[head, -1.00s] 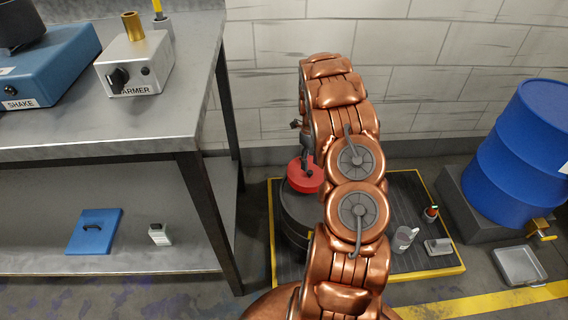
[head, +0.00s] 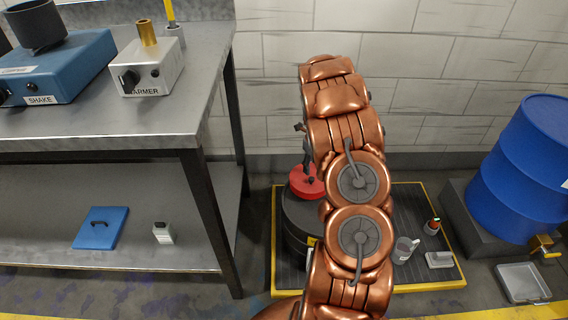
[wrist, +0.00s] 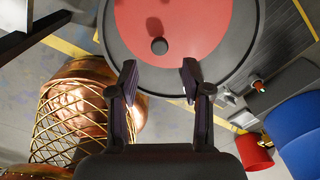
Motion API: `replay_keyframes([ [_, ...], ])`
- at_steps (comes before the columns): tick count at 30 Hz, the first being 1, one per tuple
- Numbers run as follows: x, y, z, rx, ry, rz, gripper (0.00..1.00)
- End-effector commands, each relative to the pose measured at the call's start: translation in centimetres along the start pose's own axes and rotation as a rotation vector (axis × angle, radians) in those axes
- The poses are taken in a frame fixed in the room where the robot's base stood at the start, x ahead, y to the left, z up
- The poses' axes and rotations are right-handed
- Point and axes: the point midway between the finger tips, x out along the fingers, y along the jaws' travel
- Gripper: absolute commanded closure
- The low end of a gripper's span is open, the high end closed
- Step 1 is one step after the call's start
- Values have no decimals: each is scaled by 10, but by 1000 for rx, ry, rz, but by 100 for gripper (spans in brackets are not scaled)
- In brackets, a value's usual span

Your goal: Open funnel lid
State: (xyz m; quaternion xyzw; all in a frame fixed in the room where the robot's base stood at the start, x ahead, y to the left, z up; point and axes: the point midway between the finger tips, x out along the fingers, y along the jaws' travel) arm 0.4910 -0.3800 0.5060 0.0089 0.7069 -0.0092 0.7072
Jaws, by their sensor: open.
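The funnel lid is a round red disc (head: 299,187) with a small dark knob (head: 310,181), lying on top of a dark round drum-like funnel body (head: 297,218). The lid looks flat and closed. In the wrist view the red lid (wrist: 190,20) fills the top middle, with its black knob (wrist: 159,46) just beyond the fingertips. My gripper (wrist: 159,68) is open and empty, its fingers apart on either side of the knob's line. In the head view my gripper (head: 305,165) is just above the lid, partly hidden by my copper arm.
The funnel stands on a dark yellow-edged platform (head: 399,217) with a clear cup (head: 403,250) and small items. A steel workbench (head: 130,120) stands close on the left. A blue barrel (head: 525,160) is at right, and a tiled wall is behind.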

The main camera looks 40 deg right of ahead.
Motion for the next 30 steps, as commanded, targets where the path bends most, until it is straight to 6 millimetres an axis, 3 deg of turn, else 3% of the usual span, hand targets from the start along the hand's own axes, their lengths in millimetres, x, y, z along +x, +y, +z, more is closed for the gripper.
replay_keyframes([
  [5, -29, 3, 1, -15, 1, -2, 51],
  [30, -110, 104, -26, -697, 67, 14, 51],
])
